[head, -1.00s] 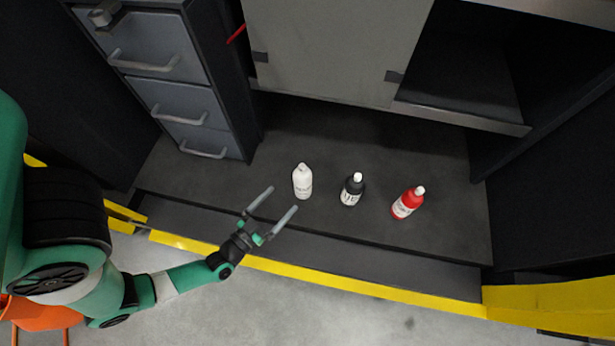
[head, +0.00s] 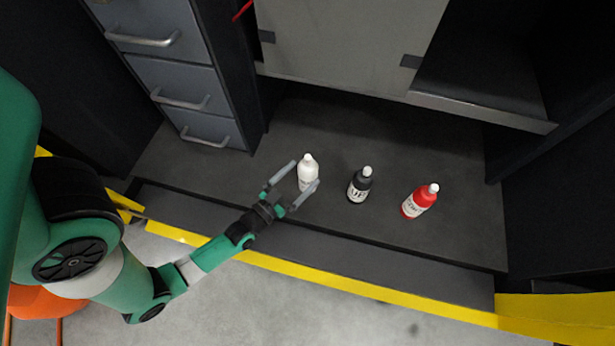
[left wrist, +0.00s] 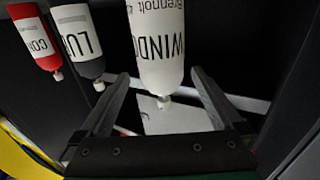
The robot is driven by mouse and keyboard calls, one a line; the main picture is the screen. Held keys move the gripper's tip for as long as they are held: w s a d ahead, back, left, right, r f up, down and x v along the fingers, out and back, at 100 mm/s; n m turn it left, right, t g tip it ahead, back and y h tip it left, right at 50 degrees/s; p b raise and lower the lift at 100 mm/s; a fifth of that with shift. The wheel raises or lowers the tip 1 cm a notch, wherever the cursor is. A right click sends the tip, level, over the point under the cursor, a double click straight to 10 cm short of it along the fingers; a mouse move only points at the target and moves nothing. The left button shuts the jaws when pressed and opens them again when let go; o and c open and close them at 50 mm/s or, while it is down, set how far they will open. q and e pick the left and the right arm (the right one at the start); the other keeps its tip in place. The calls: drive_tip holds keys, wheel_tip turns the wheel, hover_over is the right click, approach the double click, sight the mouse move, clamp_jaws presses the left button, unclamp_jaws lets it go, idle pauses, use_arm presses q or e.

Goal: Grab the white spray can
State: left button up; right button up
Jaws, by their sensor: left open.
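The white spray can (head: 307,171) stands upright on the dark shelf floor, leftmost of three bottles. My left gripper (head: 306,172) is open, with one finger on each side of the can in the head view. In the left wrist view, the white can (left wrist: 160,45) with black lettering shows between and beyond the open fingers (left wrist: 158,85). I cannot tell whether either finger touches it. My right gripper is in neither view.
A black bottle (head: 359,186) and a red bottle (head: 419,202) stand to the right of the white can. A grey drawer unit (head: 187,92) is at the left. A yellow edge strip (head: 330,278) runs along the front. A grey panel (head: 345,45) hangs behind.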

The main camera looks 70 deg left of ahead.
sight(308, 168)
use_arm(q)
drive_tip(key=b+x, duration=0.1)
drive_tip(key=x, duration=0.3)
drive_tip(key=shift+a, duration=0.15)
drive_tip(key=shift+s, duration=0.15)
drive_tip(key=shift+c, duration=0.9)
clamp_jaws()
